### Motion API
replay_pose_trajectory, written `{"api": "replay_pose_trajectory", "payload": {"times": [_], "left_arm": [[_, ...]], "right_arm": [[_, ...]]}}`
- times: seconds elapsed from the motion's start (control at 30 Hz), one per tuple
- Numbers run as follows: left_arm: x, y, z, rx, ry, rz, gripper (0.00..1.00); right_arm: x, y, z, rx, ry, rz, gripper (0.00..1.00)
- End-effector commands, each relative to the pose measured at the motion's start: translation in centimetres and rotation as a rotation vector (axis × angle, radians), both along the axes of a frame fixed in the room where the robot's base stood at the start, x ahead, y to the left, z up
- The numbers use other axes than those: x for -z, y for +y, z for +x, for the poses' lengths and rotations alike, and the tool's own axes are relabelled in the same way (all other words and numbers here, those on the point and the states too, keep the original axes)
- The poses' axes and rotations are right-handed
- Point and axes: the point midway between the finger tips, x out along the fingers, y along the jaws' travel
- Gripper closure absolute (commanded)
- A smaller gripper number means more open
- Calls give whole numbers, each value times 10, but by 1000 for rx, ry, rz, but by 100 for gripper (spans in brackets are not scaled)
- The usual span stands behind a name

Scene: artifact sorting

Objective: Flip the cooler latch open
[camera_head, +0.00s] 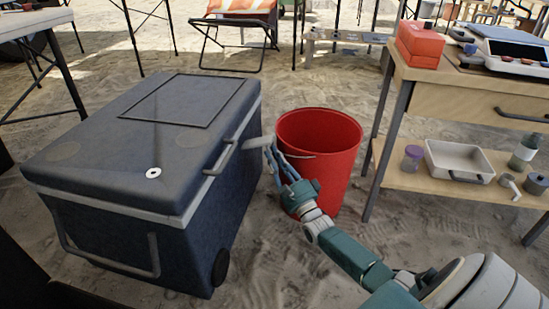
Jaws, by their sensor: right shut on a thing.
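The dark blue cooler (85,205) stands on the sand at the left, with its lid (110,130) down. A grey handle (215,163) runs along the lid's right edge. The cooler latch (256,143), a light grey flat piece, sticks out to the right from the cooler's upper right side. My right gripper (270,151) reaches in from the lower right and its fingers are closed at the latch's outer end. The exact contact is small and hard to make out. My left gripper is not in view.
A red bucket (335,150) stands close behind and right of my right gripper. A wooden workbench (440,95) with a drawer and lower shelf is at the right. A folding chair (235,40) is behind. Open sand lies in front of the bucket.

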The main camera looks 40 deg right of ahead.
Motion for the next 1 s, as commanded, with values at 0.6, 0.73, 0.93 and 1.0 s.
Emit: {"api": "replay_pose_trajectory", "payload": {"times": [0.6,0.73,0.93,1.0], "left_arm": [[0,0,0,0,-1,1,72],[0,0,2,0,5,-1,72],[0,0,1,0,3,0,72],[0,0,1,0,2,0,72]], "right_arm": [[2,-4,0,6,5,5,72],[4,-3,-3,5,6,5,72],[15,0,-30,4,9,5,72],[21,1,-44,5,10,4,72]]}}
